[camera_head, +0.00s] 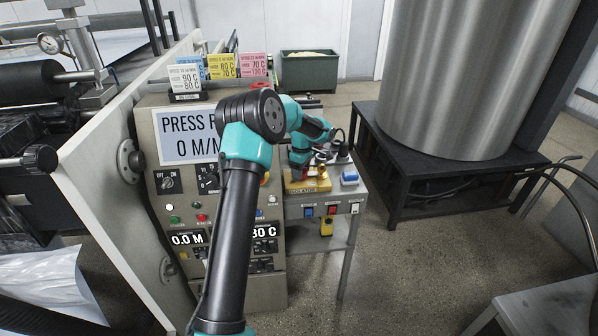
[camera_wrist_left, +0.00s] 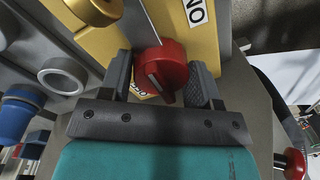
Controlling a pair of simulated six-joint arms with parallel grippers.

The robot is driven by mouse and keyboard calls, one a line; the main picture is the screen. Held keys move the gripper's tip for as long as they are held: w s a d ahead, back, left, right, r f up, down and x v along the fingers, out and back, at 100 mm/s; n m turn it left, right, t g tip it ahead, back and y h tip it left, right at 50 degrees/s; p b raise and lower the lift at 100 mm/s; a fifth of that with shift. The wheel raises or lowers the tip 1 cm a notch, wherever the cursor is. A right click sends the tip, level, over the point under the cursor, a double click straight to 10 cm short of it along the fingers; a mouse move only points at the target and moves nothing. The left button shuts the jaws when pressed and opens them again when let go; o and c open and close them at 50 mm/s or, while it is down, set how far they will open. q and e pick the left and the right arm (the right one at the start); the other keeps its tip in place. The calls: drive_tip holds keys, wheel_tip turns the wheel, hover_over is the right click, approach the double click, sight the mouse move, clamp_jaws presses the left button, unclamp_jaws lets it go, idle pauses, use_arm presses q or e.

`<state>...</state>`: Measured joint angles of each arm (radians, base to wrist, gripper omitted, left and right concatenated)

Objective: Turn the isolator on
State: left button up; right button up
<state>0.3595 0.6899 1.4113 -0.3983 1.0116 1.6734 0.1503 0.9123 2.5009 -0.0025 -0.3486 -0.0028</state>
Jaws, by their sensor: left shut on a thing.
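The isolator shows in the head view as a yellow plate (camera_head: 318,185) on a small grey side table, with my left gripper (camera_head: 301,168) over it. In the left wrist view its red rotary knob (camera_wrist_left: 172,62) sits between the two fingers of my left gripper (camera_wrist_left: 168,85), which is shut on it. A white line marks the knob's face. An "ON" label (camera_wrist_left: 195,12) is on the yellow plate above the knob, and a second label, partly hidden by the knob and a finger, is below it. My right gripper is in neither view.
A control panel (camera_head: 165,205) with displays and buttons stands left of the side table (camera_head: 350,207). A blue button (camera_head: 350,175) is right of the isolator, and a yellow box (camera_head: 327,226) hangs below. A large metal drum (camera_head: 470,80) stands on a black stand to the right.

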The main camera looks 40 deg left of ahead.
use_arm(q)
drive_tip(key=o, duration=1.3)
drive_tip(key=shift+d, duration=0.1)
drive_tip(key=shift+c, duration=0.2)
drive_tip(key=shift+r, duration=0.1)
wheel_tip(320, 180, up, 17)
drive_tip(key=w, duration=0.1)
